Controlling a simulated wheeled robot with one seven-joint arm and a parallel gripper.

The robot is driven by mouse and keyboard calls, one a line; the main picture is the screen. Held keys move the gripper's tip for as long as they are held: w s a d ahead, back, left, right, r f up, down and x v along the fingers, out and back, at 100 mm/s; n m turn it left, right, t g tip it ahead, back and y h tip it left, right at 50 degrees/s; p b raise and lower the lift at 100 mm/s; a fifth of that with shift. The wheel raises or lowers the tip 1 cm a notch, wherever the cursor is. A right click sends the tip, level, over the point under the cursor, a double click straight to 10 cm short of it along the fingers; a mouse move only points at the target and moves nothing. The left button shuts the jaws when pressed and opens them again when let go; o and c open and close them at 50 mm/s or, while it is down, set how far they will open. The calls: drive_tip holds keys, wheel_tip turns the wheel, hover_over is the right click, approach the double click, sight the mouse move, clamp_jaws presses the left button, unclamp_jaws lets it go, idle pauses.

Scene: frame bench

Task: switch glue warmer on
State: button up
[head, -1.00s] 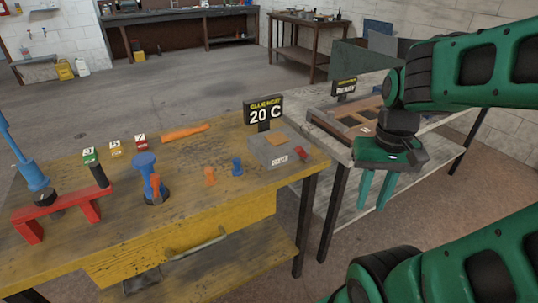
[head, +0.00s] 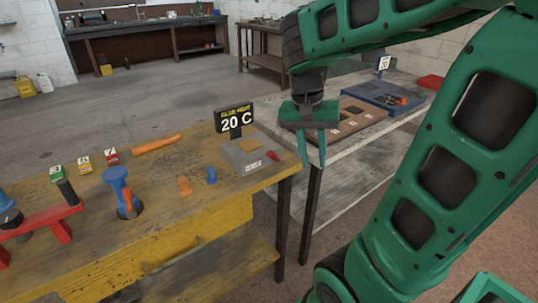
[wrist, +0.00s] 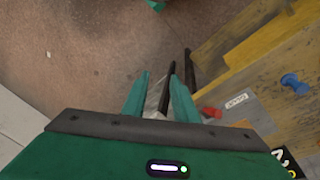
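The glue warmer (head: 246,157) is a grey box with a tan pad on top, near the right end of the yellow wooden bench. A black sign (head: 235,121) behind it reads 20 C. A small red switch (head: 273,156) is on its right side; it also shows in the wrist view (wrist: 211,113), beside a white label. I cannot tell the switch's setting. My gripper (head: 312,160) is open and empty, with its fingers pointing down, to the right of the warmer and apart from it. In the wrist view my gripper (wrist: 158,82) shows two spread green fingers.
Small orange and blue pegs (head: 184,186) stand left of the warmer. An orange tool (head: 157,144) lies behind them, and a red stand (head: 40,223) is farther left. A second bench (head: 362,140) with a brown tray (head: 342,127) stands right, across a gap.

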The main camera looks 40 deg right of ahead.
drive_tip(key=w+a+r+m+h, duration=0.1)
drive_tip(key=w+m, duration=0.1)
drive_tip(key=w, duration=0.6)
drive_tip(key=m+h, duration=0.1)
drive_tip(key=m, duration=0.3)
approach(271, 152)
drive_tip(key=x, duration=1)
drive_tip(key=shift+f, duration=0.4)
drive_tip(key=shift+c, duration=0.2)
clamp_jaws()
drive_tip(key=shift+d+r, duration=0.1)
drive_tip(key=shift+d, duration=0.05)
